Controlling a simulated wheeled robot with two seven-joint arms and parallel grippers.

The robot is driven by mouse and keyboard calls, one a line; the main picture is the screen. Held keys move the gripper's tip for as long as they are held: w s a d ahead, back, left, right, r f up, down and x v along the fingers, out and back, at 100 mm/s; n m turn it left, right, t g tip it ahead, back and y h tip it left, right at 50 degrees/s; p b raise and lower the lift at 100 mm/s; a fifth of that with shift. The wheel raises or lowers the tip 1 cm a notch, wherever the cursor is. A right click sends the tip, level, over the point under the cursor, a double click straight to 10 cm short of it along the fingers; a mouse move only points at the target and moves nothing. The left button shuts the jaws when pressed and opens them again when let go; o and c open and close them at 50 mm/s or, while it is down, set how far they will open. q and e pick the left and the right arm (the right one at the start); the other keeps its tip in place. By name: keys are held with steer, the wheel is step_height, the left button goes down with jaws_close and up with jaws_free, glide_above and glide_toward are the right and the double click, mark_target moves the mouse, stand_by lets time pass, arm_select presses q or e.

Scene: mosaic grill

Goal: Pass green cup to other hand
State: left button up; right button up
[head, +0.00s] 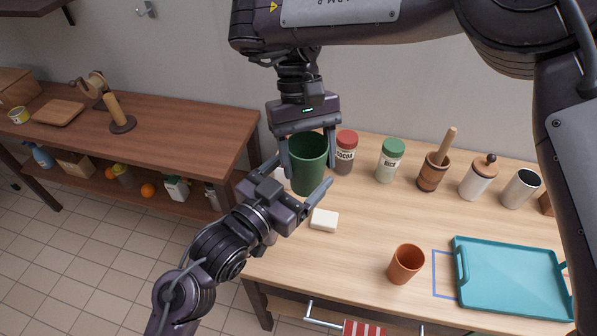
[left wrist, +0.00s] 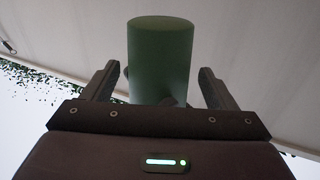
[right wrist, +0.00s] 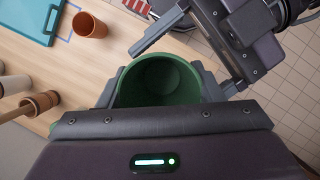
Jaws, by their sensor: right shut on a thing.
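The green cup (head: 309,168) is held upright above the left end of the wooden table. My right gripper (head: 308,158) comes down from above and is shut on it; the right wrist view looks into the cup's empty inside (right wrist: 160,80). My left gripper (head: 300,176) comes from the lower left and is open, its fingers spread toward the cup's lower part. In the left wrist view the cup (left wrist: 160,60) stands between the left fingers, with a gap on each side.
On the table (head: 345,245) are a white block (head: 324,220), an orange cup (head: 405,264) and a teal tray (head: 510,300). A cocoa jar (head: 346,153), a rice jar (head: 390,161) and a mortar (head: 432,175) stand behind. A brown side shelf (head: 180,135) is at left.

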arm_select(q)
steer(key=c, duration=1)
steer(key=shift+o, duration=0.2)
arm_select(e)
steer(key=o, duration=1.1)
steer(key=shift+c, duration=0.2)
